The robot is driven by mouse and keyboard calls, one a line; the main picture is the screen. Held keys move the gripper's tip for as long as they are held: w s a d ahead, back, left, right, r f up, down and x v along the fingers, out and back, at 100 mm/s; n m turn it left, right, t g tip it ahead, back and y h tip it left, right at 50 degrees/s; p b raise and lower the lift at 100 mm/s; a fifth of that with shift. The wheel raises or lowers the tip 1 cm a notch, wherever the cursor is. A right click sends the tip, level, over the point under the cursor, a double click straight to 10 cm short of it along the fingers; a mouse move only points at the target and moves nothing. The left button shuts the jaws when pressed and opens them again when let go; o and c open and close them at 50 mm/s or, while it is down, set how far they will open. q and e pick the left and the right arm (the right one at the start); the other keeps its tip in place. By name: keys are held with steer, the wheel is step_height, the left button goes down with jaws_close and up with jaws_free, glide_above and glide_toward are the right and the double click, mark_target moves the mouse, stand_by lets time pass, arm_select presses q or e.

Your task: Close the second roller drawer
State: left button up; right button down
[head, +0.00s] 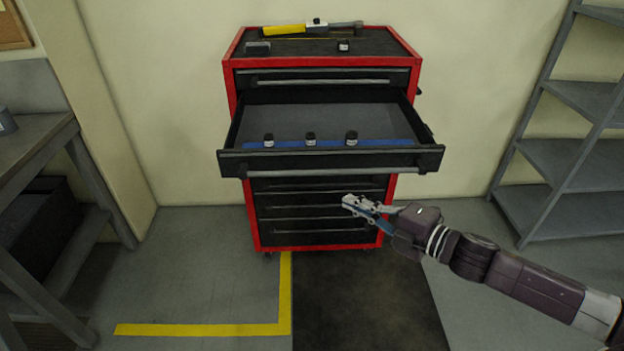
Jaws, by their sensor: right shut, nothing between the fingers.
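A red and black roller cabinet (238,80) stands against the wall. Its second drawer (331,162) is pulled out toward me, with a long grey handle across its front. Inside the drawer, three small black pieces (310,139) stand on a blue strip. The top drawer (321,78) and the lower drawers (320,212) are shut. My right gripper (348,202) is shut and empty, below the open drawer's front and toward its right side, apart from the handle. My left gripper is not in view.
A yellow and black tool (312,29) and small parts lie on the cabinet top. A workbench (40,130) stands at the left and a grey shelf rack (560,164) at the right. The floor before the cabinet is clear, with a dark mat (350,295) and yellow tape (200,329).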

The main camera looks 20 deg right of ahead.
steer(key=w+a+f+p, duration=0.2)
steer(key=w+a+p, duration=0.1)
steer(key=w, duration=0.9)
steer(key=shift+w+a+p, duration=0.15)
steer(key=shift+a+p, duration=0.05)
steer(key=shift+p, duration=0.6)
steer(key=shift+f, duration=0.1)
